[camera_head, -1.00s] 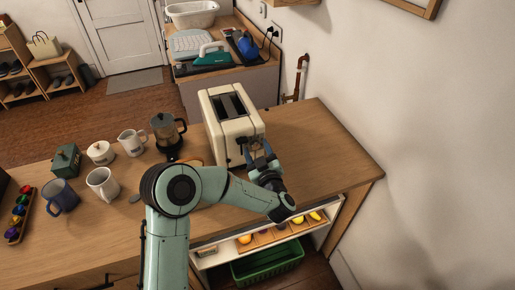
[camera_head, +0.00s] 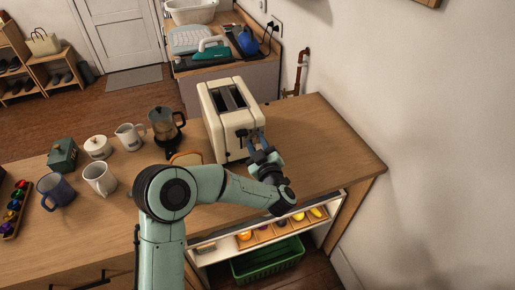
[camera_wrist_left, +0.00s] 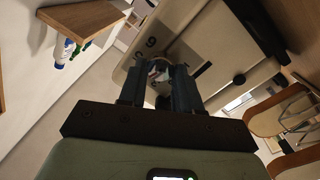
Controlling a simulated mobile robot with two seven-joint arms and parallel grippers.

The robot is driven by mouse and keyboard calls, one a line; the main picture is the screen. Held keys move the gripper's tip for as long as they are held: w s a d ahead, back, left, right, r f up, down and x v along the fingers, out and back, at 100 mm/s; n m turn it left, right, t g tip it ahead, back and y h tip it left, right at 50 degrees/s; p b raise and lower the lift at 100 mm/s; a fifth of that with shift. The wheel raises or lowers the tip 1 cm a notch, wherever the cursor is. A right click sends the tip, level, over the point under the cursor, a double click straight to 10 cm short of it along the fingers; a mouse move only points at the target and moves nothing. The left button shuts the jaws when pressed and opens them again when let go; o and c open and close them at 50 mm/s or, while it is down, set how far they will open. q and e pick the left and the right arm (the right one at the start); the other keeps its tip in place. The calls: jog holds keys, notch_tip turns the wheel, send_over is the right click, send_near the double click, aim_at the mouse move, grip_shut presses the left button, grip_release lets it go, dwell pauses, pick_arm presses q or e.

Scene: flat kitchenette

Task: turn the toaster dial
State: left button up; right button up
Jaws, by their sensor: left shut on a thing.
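The cream toaster (camera_head: 216,128) stands upright on the wooden counter, with two dark slots on top and a black lever on its front end. In the left wrist view its front panel (camera_wrist_left: 180,27) fills the upper middle, tilted, with dark markings. My left gripper (camera_head: 259,142) is at this front end. In the left wrist view its two blue-grey fingers (camera_wrist_left: 158,84) are closed around the round dial (camera_wrist_left: 160,68), one on each side. The fingers partly hide the dial, and its marking cannot be read. My right gripper is not in view.
A slice of bread (camera_head: 187,159) lies left of the toaster, beside a moka pot (camera_head: 163,126). Mugs and jars stand farther left. The counter (camera_head: 320,150) is clear to the toaster's right. Below its front edge are a shelf with fruit and a green crate (camera_head: 268,262).

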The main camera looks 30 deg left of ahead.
pick_arm(q)
jog(key=n+b, duration=0.1)
jog(key=b, duration=0.1)
jog(key=n+b, duration=0.2)
jog(key=b, duration=0.1)
jog(key=shift+f+b, duration=0.35)
jog(key=n+b, duration=0.2)
jog(key=b, duration=0.1)
jog(key=shift+n, duration=0.4)
jog(key=n+b, duration=0.2)
jog(key=b, duration=0.1)
jog(key=shift+r+y, duration=0.1)
jog(key=shift+y, duration=0.2)
jog(key=shift+r+n+b, duration=0.1)
jog(key=shift+n+b, duration=0.2)
jog(key=shift+b, duration=0.05)
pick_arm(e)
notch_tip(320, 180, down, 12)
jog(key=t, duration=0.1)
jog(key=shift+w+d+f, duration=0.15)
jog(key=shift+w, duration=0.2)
pick_arm(q)
jog(key=o, duration=1)
jog(key=shift+o, duration=0.2)
